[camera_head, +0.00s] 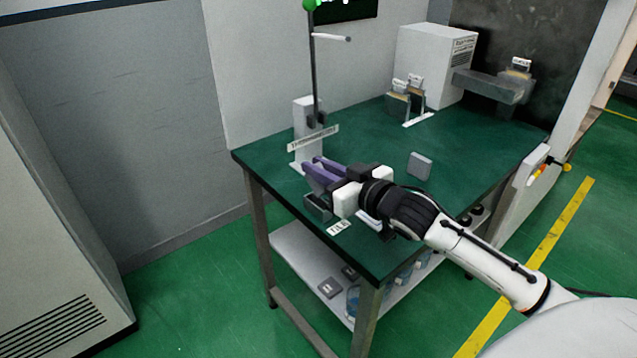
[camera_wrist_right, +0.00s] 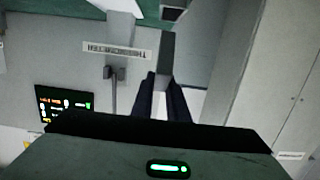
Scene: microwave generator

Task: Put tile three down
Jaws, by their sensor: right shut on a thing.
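My right gripper (camera_head: 312,167) reaches over the left end of the green table, its two purple fingers pointing left. In the right wrist view its fingers (camera_wrist_right: 164,88) are shut on a dark grey slab (camera_wrist_right: 168,52), which looks like a tile. No number shows on it, and I cannot make it out in the head view. A small dark grey open box (camera_head: 317,208) sits near the table's left edge, below the gripper, beside a white label reading TILE (camera_head: 339,227). My left gripper is not in view.
A labelled white stand with a pole (camera_head: 305,120) rises behind the gripper. A grey block (camera_head: 419,165) stands mid-table. A white machine (camera_head: 435,65) and small labelled holders (camera_head: 405,95) are at the back. Flat grey pieces (camera_head: 329,288) lie on the lower shelf. The table's back middle is clear.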

